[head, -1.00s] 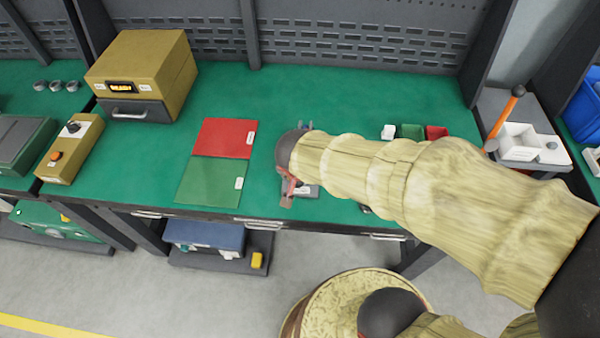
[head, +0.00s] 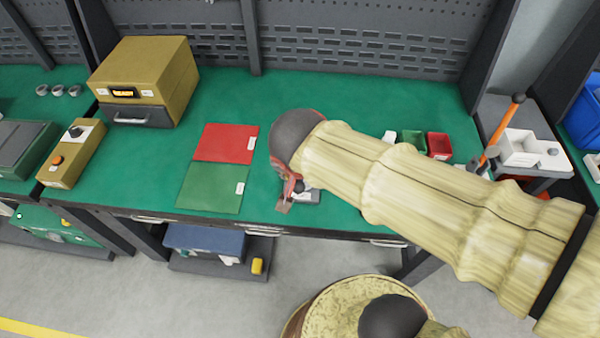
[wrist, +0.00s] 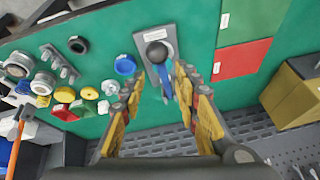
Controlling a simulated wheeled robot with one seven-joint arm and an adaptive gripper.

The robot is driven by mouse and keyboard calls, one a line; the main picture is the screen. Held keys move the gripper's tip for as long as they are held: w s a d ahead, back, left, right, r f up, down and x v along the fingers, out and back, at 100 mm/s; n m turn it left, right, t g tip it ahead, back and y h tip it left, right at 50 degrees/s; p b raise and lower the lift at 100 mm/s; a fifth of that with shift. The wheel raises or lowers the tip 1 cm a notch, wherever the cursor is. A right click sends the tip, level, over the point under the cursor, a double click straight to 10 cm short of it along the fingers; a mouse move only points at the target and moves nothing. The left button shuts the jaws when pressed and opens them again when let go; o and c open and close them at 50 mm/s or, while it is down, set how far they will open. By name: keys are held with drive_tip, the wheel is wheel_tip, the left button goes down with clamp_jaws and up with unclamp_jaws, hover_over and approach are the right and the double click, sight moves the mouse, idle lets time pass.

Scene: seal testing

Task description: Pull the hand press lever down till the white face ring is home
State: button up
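In the wrist view, a grey base plate (wrist: 168,35) with a white label lies on the green bench. A dark ball knob (wrist: 157,52) and a blue part (wrist: 164,80) stand over it; this looks like the hand press, seen from above. My gripper (wrist: 160,74) is open, one finger on each side of the blue part, with nothing visibly held. I cannot tell whether a finger touches it. In the head view, part of the grey base (head: 308,196) shows beneath my gripper (head: 288,192); my arm hides the rest. I cannot make out the white face ring on the press.
Red (head: 226,143) and green (head: 208,187) mats lie left of the press. Several coloured rings and parts, including a blue ring (wrist: 125,64), lie beside it. A yellow-brown box (head: 150,70) stands back left.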

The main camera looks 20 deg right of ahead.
drive_tip(key=shift+r, duration=0.15)
drive_tip(key=shift+c, duration=0.5)
drive_tip(key=shift+r+p, duration=0.3)
drive_tip(key=shift+p, duration=0.1)
drive_tip(key=shift+c, duration=0.7)
drive_tip(key=w+r+g+p, duration=0.1)
drive_tip(key=r+p, duration=0.1)
drive_tip(key=p, duration=0.3)
drive_tip(key=w+r+g+p, duration=0.1)
drive_tip(key=r+p, duration=0.1)
drive_tip(key=p, duration=0.3)
drive_tip(key=w+r+g+p, duration=0.1)
drive_tip(key=w+r+p, duration=0.1)
drive_tip(key=p, duration=0.3)
drive_tip(key=shift+d+r+h, duration=0.15)
drive_tip(key=shift+r+h, duration=0.25)
clamp_jaws()
drive_tip(key=w+a+r+n+g+p, duration=0.3)
drive_tip(key=w+n+p, duration=0.15)
drive_tip(key=p, duration=0.25)
drive_tip(key=s+d+f, duration=0.1)
drive_tip(key=s+f, duration=0.1)
drive_tip(key=f, duration=0.4)
drive_tip(key=s+d+f, duration=0.1)
drive_tip(key=s+f, duration=0.1)
drive_tip(key=f, duration=0.4)
drive_tip(key=shift+s+d+f, duration=0.2)
drive_tip(key=shift+s+f, duration=0.05)
